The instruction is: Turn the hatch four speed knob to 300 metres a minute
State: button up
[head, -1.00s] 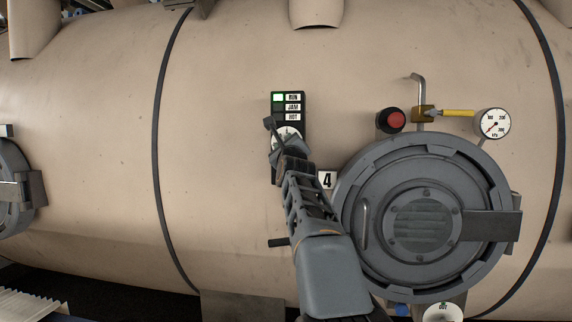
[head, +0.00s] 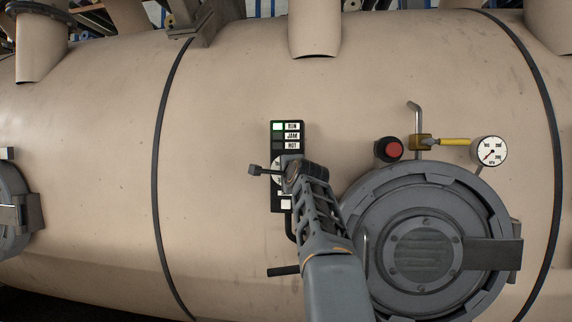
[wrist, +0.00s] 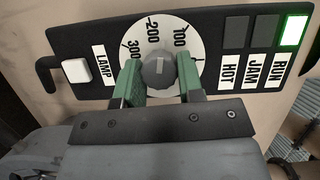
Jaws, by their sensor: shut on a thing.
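The speed knob (wrist: 159,76) is grey and round, at the centre of a white dial (wrist: 203,60) marked 100, 200 and 300. Its light pointer line points roughly at 200 in the wrist view. My gripper (wrist: 160,82) is shut on the knob, one green finger on each side. In the head view my gripper (head: 283,172) covers the knob and most of the dial. The black panel (head: 275,208) holds the dial, with RUN, JAM and HOT lamps above it. The RUN lamp (head: 278,127) is lit green.
The round grey hatch (head: 425,245) is right of my arm. A red button (head: 394,150), a yellow-handled valve (head: 454,142) and a pressure gauge (head: 489,151) sit above it. A white LAMP button (wrist: 76,71) is on the panel.

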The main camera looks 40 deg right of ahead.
jog(key=n+g+p, duration=0.1)
jog(key=n+p, duration=0.2)
jog(key=n+g+p, duration=0.1)
jog(key=n+p, duration=0.1)
jog(key=p, duration=0.1)
jog(key=n+g+h+p, duration=0.1)
jog(key=n+g+p, duration=0.1)
jog(key=n+p, duration=0.1)
jog(key=shift+w+a+r+n, duration=0.1)
jog(key=shift+w+r+n, duration=0.05)
jog(key=shift+r+n, duration=0.2)
jog(key=shift+f+n+g+h+p, duration=0.1)
jog(key=shift+n+g+h+p, duration=0.35)
jog(key=shift+n+g, duration=0.45)
jog(key=shift+n, duration=0.25)
jog(key=o, duration=0.9)
jog(key=b+v, duration=0.2)
jog(key=v, duration=1.1)
jog(key=shift+s+a, duration=0.3)
